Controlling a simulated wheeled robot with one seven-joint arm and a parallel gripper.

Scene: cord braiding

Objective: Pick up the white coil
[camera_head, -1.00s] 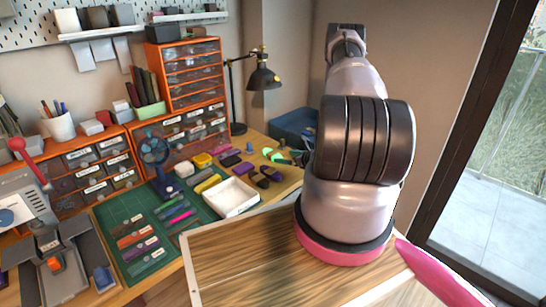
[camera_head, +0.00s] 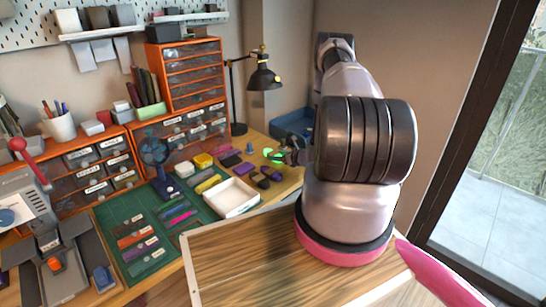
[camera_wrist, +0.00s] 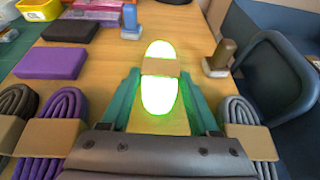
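The coil ahead of my gripper (camera_wrist: 160,100) glows almost white with bright green edges and has a tan band (camera_wrist: 160,67) around its middle. It lies on the wooden table, between and beyond my teal fingers in the wrist view. My fingers are spread apart and I see no contact with it. In the head view this coil (camera_head: 271,155) looks green, and my gripper is at its right, partly hidden by my arm. No other white coil is plain to see.
Purple (camera_wrist: 52,63) and black blocks, a brown peg (camera_wrist: 219,55) and a blue bin (camera_wrist: 275,80) stand near. A white tray (camera_head: 231,198) lies left.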

